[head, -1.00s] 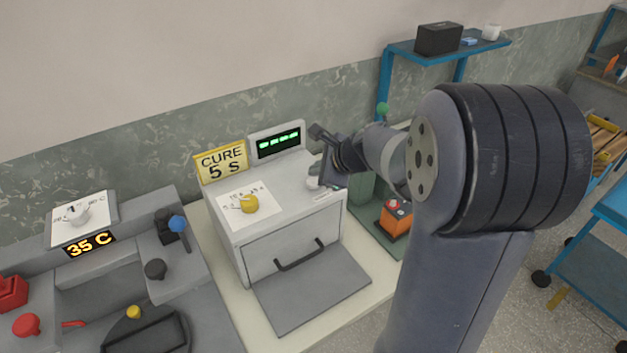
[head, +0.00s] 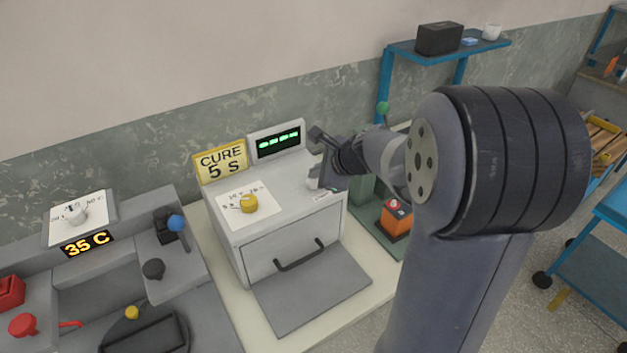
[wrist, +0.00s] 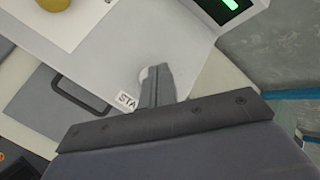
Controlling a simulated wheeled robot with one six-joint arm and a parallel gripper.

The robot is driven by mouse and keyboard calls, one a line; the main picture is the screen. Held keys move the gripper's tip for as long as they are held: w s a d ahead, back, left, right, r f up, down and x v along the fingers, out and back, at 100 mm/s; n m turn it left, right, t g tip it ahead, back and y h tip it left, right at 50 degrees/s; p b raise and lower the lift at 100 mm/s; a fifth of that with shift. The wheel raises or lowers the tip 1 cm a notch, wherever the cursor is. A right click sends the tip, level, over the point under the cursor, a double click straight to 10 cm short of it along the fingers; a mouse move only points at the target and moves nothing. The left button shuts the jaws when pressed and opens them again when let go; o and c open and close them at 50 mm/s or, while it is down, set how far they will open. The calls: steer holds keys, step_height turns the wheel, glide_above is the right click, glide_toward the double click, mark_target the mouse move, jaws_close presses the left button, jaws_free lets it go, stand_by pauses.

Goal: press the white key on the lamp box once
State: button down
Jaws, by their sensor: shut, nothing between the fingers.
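The lamp box (head: 290,256) is a light grey box on the bench, with a yellow knob (head: 249,203) on its top and a lit green display (head: 278,142) at its back. The white key (wrist: 144,75) shows as a pale rounded edge beside my fingertips in the wrist view, mostly hidden behind them. A label reading "STA" (wrist: 126,101) lies beside it. My gripper (wrist: 156,70) is shut and empty, its tips at the key over the box's right side. I cannot tell whether they touch it. In the head view my gripper (head: 320,176) is partly hidden by its own body.
A yellow "CURE 5 S" sign (head: 221,162) stands at the back left. A 35 C unit (head: 88,244) stands left.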

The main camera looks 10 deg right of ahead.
steer(key=shift+f+b, duration=0.45)
steer(key=shift+f, duration=0.1)
steer(key=shift+r, duration=0.15)
stand_by(0.5)
steer(key=shift+r+p, duration=0.85)
step_height(320, 180, up, 5)
steer(key=p, duration=0.4)
steer(key=shift+p, duration=0.35)
steer(key=shift+a, duration=0.1)
